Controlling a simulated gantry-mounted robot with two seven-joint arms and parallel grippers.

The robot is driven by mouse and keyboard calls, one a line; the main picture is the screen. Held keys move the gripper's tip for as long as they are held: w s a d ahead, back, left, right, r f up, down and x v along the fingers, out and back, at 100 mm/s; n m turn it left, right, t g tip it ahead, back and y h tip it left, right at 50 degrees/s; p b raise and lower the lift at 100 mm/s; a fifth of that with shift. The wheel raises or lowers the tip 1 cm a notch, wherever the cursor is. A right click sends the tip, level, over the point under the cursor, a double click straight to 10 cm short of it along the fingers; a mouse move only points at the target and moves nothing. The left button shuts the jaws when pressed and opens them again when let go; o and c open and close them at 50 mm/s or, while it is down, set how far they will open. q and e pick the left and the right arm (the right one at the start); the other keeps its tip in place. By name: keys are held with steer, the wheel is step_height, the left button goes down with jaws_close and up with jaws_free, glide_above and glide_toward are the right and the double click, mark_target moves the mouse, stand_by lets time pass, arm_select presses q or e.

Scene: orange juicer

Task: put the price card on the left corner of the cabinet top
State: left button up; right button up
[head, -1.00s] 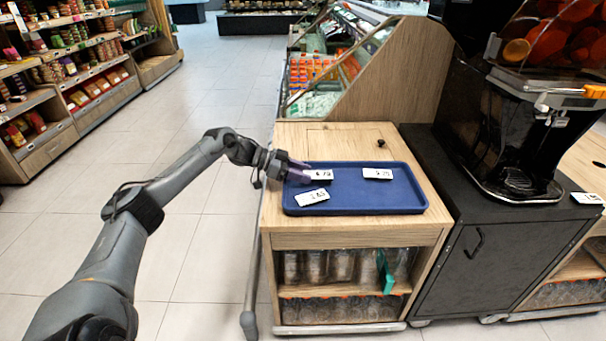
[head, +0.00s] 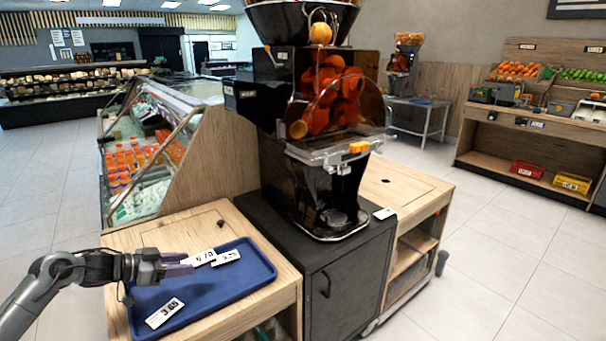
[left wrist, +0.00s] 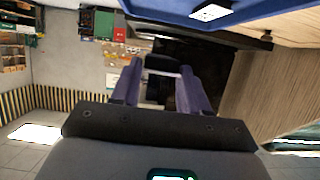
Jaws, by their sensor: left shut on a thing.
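My left gripper (head: 184,264) is shut on a white price card (head: 202,258), which sticks out past the purple fingertips over the blue tray (head: 222,283). A second price card (head: 226,257) shows just right of the held one, and a third, marked 3.65 (head: 165,313), lies near the tray's front left. The black cabinet (head: 345,285) stands right of the tray's stand, with the juicer on its top. My right gripper is not in view.
The juicer (head: 330,150) takes up most of the cabinet top. The tray rests on a wooden stand (head: 255,315). A wooden side panel (head: 220,160) and chilled display rise behind it.

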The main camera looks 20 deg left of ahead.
arm_select(q)
steer(key=s+d+r+m+g+h+p, duration=0.1)
steer(key=s+d+m+g+h+p, duration=0.1)
steer(key=d+p, duration=1.5)
steer(key=s+d+r+n+t+y+p, duration=0.1)
steer(key=d+r, duration=0.4)
steer(key=d, duration=0.4)
steer(key=s+d+r+n+t+y, duration=0.1)
steer(key=s+d+r, duration=0.1)
steer(key=d+r, duration=0.6)
steer(key=s+r+n+t+y+p, duration=0.1)
steer(key=s+r+n+y+p, duration=0.2)
steer(key=r+p, duration=0.9)
steer(key=s+r+n+y+p, duration=0.3)
steer(key=r+p, duration=0.9)
steer(key=p, duration=1.4)
steer(key=shift+s+a+t+y, duration=0.3)
steer(key=shift+s+t+y, duration=0.1)
steer(key=shift+s, duration=0.2)
